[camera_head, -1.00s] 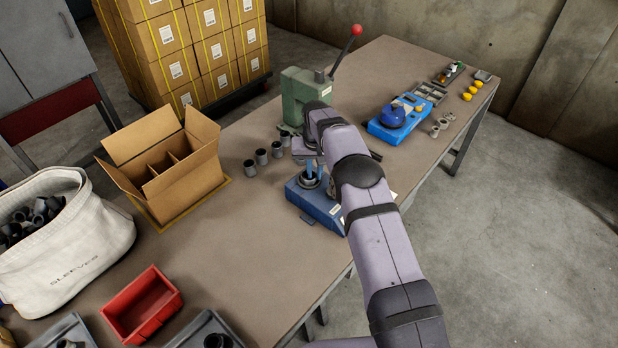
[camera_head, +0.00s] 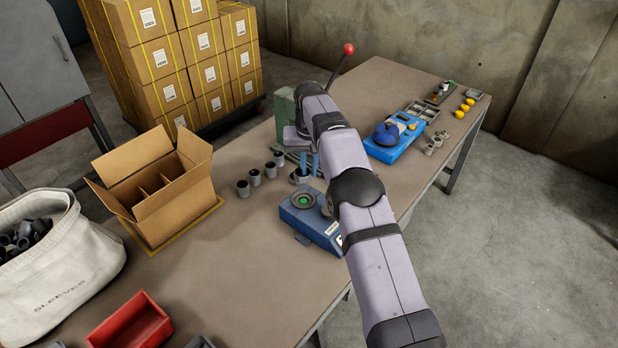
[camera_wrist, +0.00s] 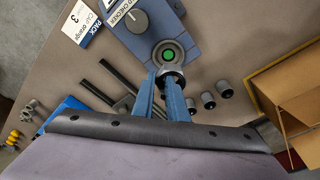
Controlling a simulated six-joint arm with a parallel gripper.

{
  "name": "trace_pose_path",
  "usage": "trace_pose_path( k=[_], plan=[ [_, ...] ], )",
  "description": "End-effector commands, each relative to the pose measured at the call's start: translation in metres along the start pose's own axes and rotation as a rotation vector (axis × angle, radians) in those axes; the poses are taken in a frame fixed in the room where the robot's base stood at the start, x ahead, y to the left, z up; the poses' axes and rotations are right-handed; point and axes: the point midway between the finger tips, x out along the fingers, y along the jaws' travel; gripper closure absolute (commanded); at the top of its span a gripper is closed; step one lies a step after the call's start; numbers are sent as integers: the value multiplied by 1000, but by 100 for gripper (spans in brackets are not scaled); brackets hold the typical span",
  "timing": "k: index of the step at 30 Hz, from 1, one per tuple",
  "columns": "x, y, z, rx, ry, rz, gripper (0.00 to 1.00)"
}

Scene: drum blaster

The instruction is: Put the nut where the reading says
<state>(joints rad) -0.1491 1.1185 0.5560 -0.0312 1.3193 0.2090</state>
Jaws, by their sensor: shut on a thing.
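My gripper (camera_head: 309,164) is shut on a small grey piece (camera_head: 297,178), apparently the nut, just behind the blue checker. The blue checker (camera_head: 317,228) has a round seat with a lit green centre (camera_head: 303,201). In the wrist view the two blue fingers (camera_wrist: 167,88) point at the seat, and the grey nut (camera_wrist: 174,75) shows between their tips, partly hidden. The green light (camera_wrist: 169,55) lies just beyond it. A card (camera_wrist: 83,22) by the checker reads "CAP orange 3" and "PACK". Other text on the checker is cut off.
Several grey sleeves (camera_head: 255,177) stand left of my gripper. A divided open carton (camera_head: 165,190), a sleeves bag (camera_head: 60,270) and a red bin (camera_head: 130,325) are further left. A green press (camera_head: 285,117) stands behind. A blue device (camera_head: 393,143) and small parts are right.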

Motion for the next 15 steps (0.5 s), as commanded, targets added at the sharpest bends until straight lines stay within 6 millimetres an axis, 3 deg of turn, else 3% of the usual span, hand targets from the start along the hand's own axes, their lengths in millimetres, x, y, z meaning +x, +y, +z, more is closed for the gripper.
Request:
trace_pose_path(
  k=[9,15],
  plan=[
    [-4,-4,1,-8,0,-2,100],
    [-5,-38,13,-75,1,-12,100]
  ],
)
